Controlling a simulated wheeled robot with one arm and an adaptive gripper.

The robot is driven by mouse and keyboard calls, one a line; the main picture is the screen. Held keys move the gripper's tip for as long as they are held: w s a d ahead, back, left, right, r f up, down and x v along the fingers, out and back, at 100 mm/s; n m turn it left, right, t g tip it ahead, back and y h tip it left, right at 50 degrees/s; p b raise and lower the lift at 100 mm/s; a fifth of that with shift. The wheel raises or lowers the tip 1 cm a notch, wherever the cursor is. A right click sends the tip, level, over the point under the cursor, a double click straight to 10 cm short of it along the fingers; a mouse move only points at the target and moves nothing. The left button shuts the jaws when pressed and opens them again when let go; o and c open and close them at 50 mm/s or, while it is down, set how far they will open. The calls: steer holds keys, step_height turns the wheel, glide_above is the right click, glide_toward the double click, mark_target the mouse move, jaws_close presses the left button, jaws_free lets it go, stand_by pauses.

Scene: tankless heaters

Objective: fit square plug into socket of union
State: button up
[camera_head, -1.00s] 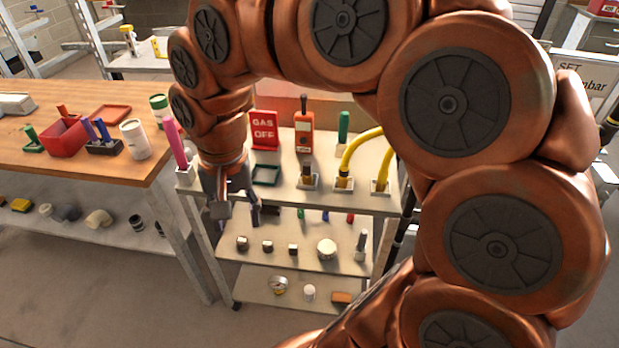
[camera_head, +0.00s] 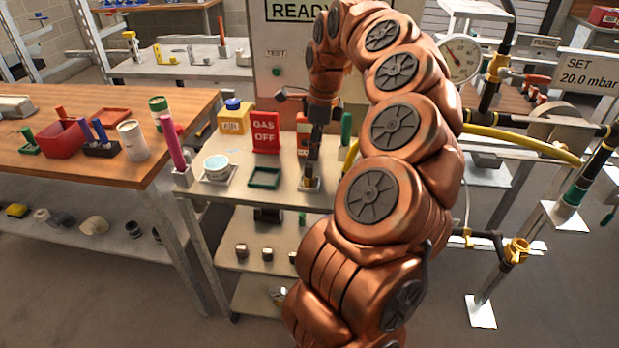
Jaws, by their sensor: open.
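My gripper (camera_head: 313,160) points down over the small white-based holder (camera_head: 309,186) on the cart's top shelf. By its look it is open, with its fingertips around or just above the small brass-and-dark fitting in that holder. The fingers hide most of this fitting, and I cannot tell whether they touch it or whether it is the square plug. A brass fitting (camera_head: 516,250) with an open end sits on dark pipework at the right, far from my gripper. It may be the union; its socket is too small to make out.
A red GAS OFF sign (camera_head: 265,132), an open green tray (camera_head: 264,178) and a round tub (camera_head: 217,168) stand left of my gripper. A green cylinder (camera_head: 346,128) is close on its right. A wooden bench (camera_head: 60,180) is at the left. Yellow hose (camera_head: 530,142) crosses the right.

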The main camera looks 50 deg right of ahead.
mark_target(309, 165)
steer(key=shift+w+a+f+p, duration=0.2)
steer(key=shift+f+p, duration=0.05)
steer(key=shift+f, duration=0.9)
steer(key=shift+w+a+f+p, duration=0.2)
steer(key=shift+f+p, duration=0.1)
steer(key=shift+f, duration=0.8)
steer(key=shift+w+a+f+p, duration=0.15)
steer(key=shift+a+f+p, duration=0.1)
steer(key=shift+f, duration=0.9)
jaws_close()
steer(key=shift+d, duration=0.1)
